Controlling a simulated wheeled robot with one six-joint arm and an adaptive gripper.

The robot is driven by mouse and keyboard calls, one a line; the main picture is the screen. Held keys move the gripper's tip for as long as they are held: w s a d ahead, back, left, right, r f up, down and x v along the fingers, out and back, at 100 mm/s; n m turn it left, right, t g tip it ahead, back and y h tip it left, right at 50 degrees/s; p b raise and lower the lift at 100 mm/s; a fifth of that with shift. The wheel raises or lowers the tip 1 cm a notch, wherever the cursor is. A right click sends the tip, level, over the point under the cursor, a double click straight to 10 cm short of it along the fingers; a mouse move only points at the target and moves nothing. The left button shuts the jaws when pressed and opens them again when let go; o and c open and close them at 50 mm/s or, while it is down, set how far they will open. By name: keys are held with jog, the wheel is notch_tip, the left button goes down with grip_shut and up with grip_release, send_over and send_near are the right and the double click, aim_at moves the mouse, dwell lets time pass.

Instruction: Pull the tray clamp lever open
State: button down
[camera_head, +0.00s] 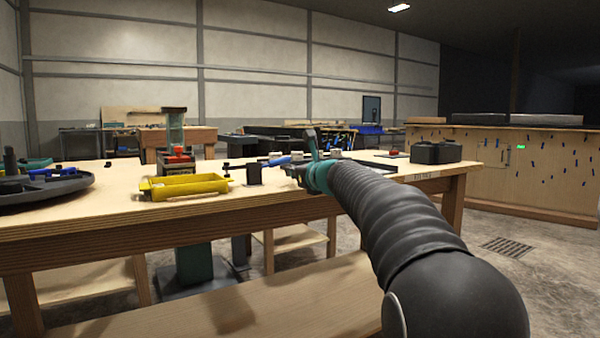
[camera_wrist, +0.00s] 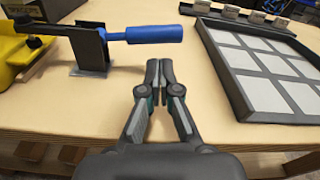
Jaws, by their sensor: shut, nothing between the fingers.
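The tray clamp lever (camera_wrist: 150,33) has a blue grip and lies level in the wrist view, pointing right from its dark clamp bracket (camera_wrist: 90,48). In the head view the blue lever (camera_head: 277,161) shows just left of my arm, beside the dark bracket (camera_head: 254,172). My gripper (camera_wrist: 166,64) is shut and empty. In the wrist picture its fingertips appear below the right part of the blue grip, with a gap between them. In the head view my arm hides part of the gripper and the bench behind it.
A dark-framed tray (camera_wrist: 235,92) with pale square panels lies right of my gripper. A yellow bin (camera_head: 183,187) stands left of the clamp, before a red-based device (camera_head: 177,160). A black case (camera_head: 436,152) sits at the bench's right end. Bare wood (camera_wrist: 60,105) lies in front of the bracket.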

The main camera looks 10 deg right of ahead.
aim_at(284, 162)
jog(key=shift+x, duration=1.45)
jog(key=shift+r+n, duration=0.4)
jog(key=shift+n, duration=0.1)
jog(key=shift+a+r+n, duration=0.1)
jog(key=shift+r+n, duration=0.55)
jog(key=shift+n, duration=0.25)
jog(key=r+n, duration=0.2)
jog(key=n, duration=0.1)
jog(key=shift+s+a, duration=0.15)
jog(key=shift+a, duration=0.2)
jog(key=shift+s+a+r+n+t+h, duration=0.1)
jog(key=shift+s+a+r+n+t, duration=0.1)
jog(key=shift+a+r+n, duration=0.6)
jog(key=shift+s+a+r+n+t+h, duration=0.1)
jog(key=shift+s+a+r+n, duration=0.2)
jog(key=shift+n, duration=0.95)
jog(key=shift+s+a+r+n+t+h, duration=0.1)
jog(key=shift+a+r+n, duration=0.45)
jog(key=shift+n, duration=0.5)
jog(key=shift+r, duration=0.1)
